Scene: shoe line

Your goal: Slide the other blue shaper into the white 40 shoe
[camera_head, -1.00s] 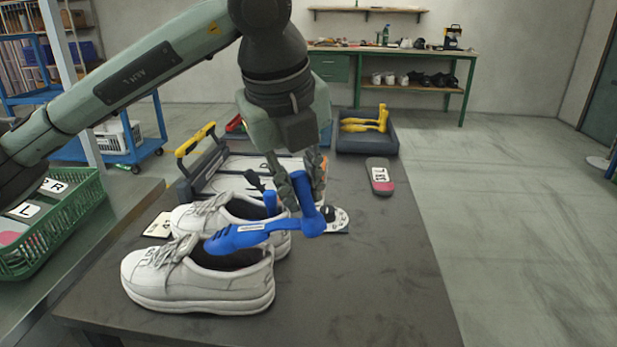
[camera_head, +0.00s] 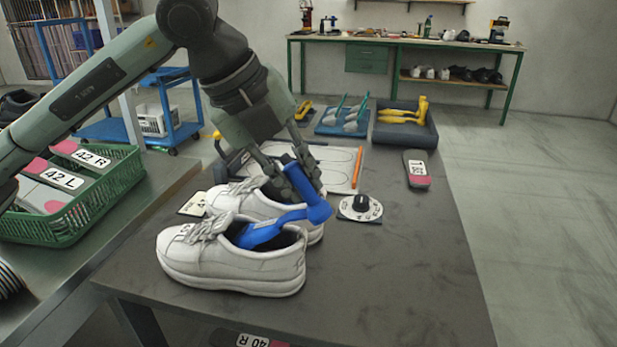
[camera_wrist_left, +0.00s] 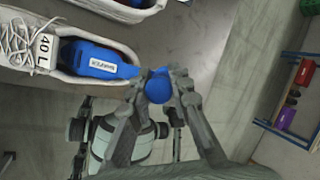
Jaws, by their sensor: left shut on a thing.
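The near white shoe (camera_head: 225,270) stands on the dark table, toe to the left. A "40 L" label (camera_wrist_left: 44,52) shows on its tongue in the left wrist view. My left gripper (camera_head: 303,184) is shut on the upright heel end of a blue shaper (camera_head: 318,212), whose rounded end shows between the fingers (camera_wrist_left: 160,86) in the left wrist view. The shaper's front part (camera_wrist_left: 92,60) lies in the shoe opening; its heel end is still outside, behind the shoe's heel. The other white shoe (camera_head: 240,198) stands behind, with a bit of blue (camera_wrist_left: 137,3) inside it.
A dial disc (camera_head: 360,208) and an orange pen (camera_head: 358,168) lie beyond the shoes. A grey insole (camera_head: 417,168), a dark tray with yellow shapers (camera_head: 405,135) and a blue tray (camera_head: 342,122) are farther back. A green basket (camera_head: 75,225) is at left. The table's right side is clear.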

